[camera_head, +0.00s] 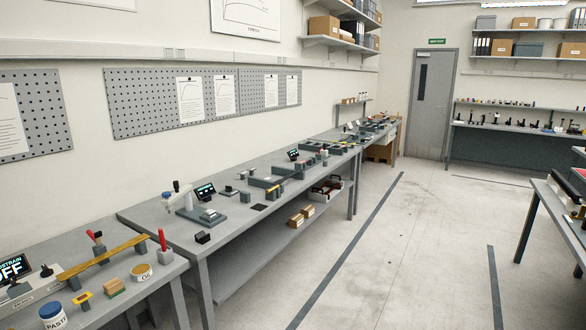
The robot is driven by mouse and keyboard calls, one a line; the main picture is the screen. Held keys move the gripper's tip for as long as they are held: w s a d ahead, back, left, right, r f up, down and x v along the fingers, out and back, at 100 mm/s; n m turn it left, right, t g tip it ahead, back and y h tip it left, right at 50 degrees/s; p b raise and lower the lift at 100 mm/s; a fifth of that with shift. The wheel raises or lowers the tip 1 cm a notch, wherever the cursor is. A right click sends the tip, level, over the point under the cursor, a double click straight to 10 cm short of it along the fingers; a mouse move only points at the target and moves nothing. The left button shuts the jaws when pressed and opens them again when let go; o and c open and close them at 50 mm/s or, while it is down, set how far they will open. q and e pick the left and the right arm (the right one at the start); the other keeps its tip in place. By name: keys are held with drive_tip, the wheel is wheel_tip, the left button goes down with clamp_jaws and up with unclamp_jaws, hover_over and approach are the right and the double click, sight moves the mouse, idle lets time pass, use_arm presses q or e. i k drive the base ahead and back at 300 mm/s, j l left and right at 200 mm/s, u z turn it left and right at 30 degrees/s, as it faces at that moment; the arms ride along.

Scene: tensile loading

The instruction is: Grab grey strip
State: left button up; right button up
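Neither of my grippers shows in the head view. I cannot pick out a grey strip with certainty. Several small grey blocks and holders, such as a grey holder (265,182), stand on the long grey workbench (240,222) along the left wall, too small to tell apart. A long yellow-brown bar (103,258) lies across grey supports on the nearest bench (155,296) at lower left.
Another table (541,190) stands at the right edge. The floor (400,250) between is clear, and a grey door (433,105) is at the back.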

sight(280, 181)
drive_tip(key=i+j, duration=0.1)
drive_tip(key=i, duration=1.1)
drive_tip(key=i+j+z, duration=0.1)
drive_tip(key=i, duration=0.5)
drive_tip(key=i+l, duration=0.3)
drive_tip(key=i, duration=0.25)
drive_tip(key=i+l+u, duration=0.1)
drive_tip(key=i+l, duration=0.15)
drive_tip(key=i, duration=0.25)
